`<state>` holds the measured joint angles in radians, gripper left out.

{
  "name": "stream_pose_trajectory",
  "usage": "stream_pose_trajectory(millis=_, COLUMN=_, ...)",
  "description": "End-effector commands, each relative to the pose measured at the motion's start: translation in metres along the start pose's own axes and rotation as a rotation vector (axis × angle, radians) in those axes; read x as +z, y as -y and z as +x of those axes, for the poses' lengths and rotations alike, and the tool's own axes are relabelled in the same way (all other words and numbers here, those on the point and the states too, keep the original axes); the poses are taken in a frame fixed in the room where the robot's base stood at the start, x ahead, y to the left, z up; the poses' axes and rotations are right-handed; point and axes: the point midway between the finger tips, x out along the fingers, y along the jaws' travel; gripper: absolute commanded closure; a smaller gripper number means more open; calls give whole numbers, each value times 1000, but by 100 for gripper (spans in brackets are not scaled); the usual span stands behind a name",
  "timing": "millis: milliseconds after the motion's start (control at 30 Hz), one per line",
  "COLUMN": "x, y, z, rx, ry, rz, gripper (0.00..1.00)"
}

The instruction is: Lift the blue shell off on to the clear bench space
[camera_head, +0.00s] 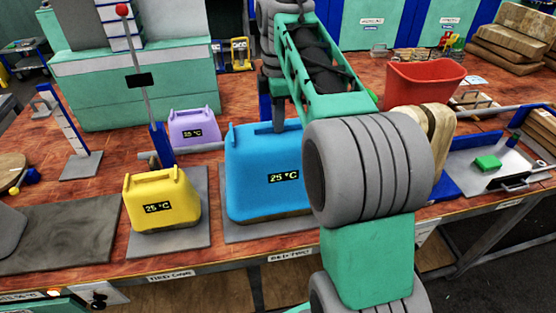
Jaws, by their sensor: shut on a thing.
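The blue shell (265,180), marked 25 °C, stands upright on a grey plate (240,231) at the middle of the bench. A brownish lower part (275,216) shows beneath its front edge. My gripper (279,124) is at the top of the blue shell, shut on it, with one grey finger seen from behind the arm. The exact grip and the shell's right side are hidden by my arm. I cannot tell whether the shell is clear of what is under it.
A yellow shell (160,205) stands on a grey plate to the left, with a purple shell (193,130) behind. A red bin (422,84) and a metal tray (480,165) with a green block (487,162) are at the right. A dark grey mat (65,235) lies at the left.

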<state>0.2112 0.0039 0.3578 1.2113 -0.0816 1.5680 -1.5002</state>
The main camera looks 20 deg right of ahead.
Motion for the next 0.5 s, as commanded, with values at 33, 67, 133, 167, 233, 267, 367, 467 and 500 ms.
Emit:
stream_pose_trajectory(millis=33, x=0, y=0, z=0, rx=0, ry=0, rz=0, gripper=100)
stream_pose_trajectory(millis=67, x=0, y=0, z=0, rx=0, ry=0, rz=0, gripper=100)
stream_pose_trajectory(millis=133, x=0, y=0, z=0, rx=0, ry=0, rz=0, gripper=100)
stream_pose_trajectory(millis=167, x=0, y=0, z=0, rx=0, ry=0, rz=0, gripper=100)
stream_pose_trajectory(millis=233, x=0, y=0, z=-1, rx=0, ry=0, rz=0, gripper=100)
stream_pose_trajectory(millis=267, x=0, y=0, z=-2, rx=0, ry=0, rz=0, gripper=100)
stream_pose_trajectory(millis=367, x=0, y=0, z=-10, rx=1, ry=0, rz=0, gripper=100)
stream_pose_trajectory(millis=467, x=0, y=0, z=-24, rx=2, ry=0, rz=0, gripper=100)
stream_pose_trajectory(millis=500, x=0, y=0, z=-32, rx=1, ry=0, rz=-1, gripper=100)
